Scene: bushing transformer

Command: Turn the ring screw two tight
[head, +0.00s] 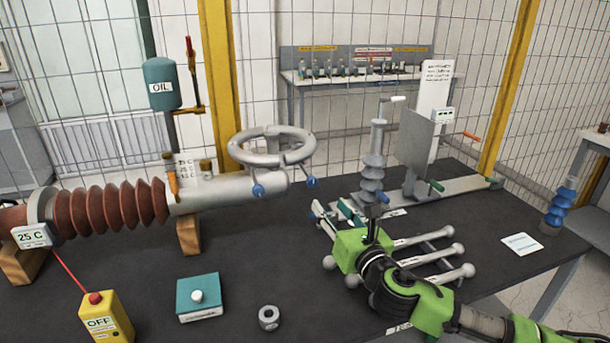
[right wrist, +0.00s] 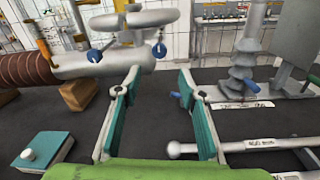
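A grey ring (head: 272,147) sits on the end of the light grey bushing tube (head: 230,192). Two blue-headed screws hang under it: a left one (head: 258,191) and a right one (head: 312,182). Both also show in the right wrist view, the left (right wrist: 94,55) and the right (right wrist: 161,50). I cannot tell which is number two, or how tight either is. My right gripper (head: 333,208) is open and empty, in front of and to the right of the ring. In the right wrist view its teal-padded fingers (right wrist: 158,85) are spread apart, clear of both screws. My left gripper is out of view.
Grey rods with ball ends (head: 430,255) lie under and beside my right gripper. A grey stand with a bellows (head: 372,165) rises behind it. A teal box (head: 198,298), a nut (head: 268,318) and a yellow OFF box (head: 103,318) are at the front left.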

